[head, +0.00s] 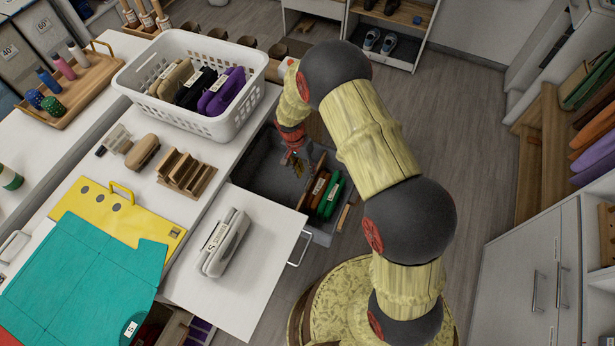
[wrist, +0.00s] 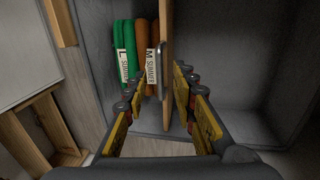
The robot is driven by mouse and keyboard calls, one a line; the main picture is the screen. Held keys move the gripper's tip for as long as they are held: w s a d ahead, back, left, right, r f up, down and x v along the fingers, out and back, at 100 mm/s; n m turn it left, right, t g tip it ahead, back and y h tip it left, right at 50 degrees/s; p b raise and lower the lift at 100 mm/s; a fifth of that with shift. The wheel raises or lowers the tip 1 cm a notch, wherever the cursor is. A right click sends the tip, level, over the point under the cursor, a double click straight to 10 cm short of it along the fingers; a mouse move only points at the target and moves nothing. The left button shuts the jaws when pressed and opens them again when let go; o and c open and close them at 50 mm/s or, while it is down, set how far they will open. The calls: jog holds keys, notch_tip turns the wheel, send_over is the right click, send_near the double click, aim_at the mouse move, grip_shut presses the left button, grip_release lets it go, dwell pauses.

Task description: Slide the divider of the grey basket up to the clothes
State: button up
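The grey basket (head: 262,190) stands low beside the white counter; its grey inside also fills much of the wrist view (wrist: 225,60). Folded green (wrist: 124,50) and brown-orange (wrist: 146,42) clothes stand upright at its left in the wrist view, tagged L SUMMER and M SUMMER. In the head view the green (head: 330,195) and brown (head: 315,188) clothes are at the basket's near right. The wooden divider (wrist: 167,50), with a metal handle, stands upright beside the brown-orange clothes. My gripper (wrist: 158,82) is open, with fingers on both sides of the divider; contact is unclear.
The basket's right part in the wrist view is empty. On the counter stand a white laundry basket (head: 205,125) with folded clothes, a wooden rack (head: 186,172) and a yellow folding board (head: 110,212). Folded grey clothes (head: 224,242) lie on a white surface beside the grey basket.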

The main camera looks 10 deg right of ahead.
aim_at(309, 179)
jog(key=f, duration=0.3)
jog(key=shift+s+d+f+b, duration=0.2)
jog(key=shift+d+f+b, duration=0.05)
jog(key=shift+d+b, duration=0.1)
jog(key=shift+c, duration=1.1)
jog(key=c, duration=0.4)
grip_shut()
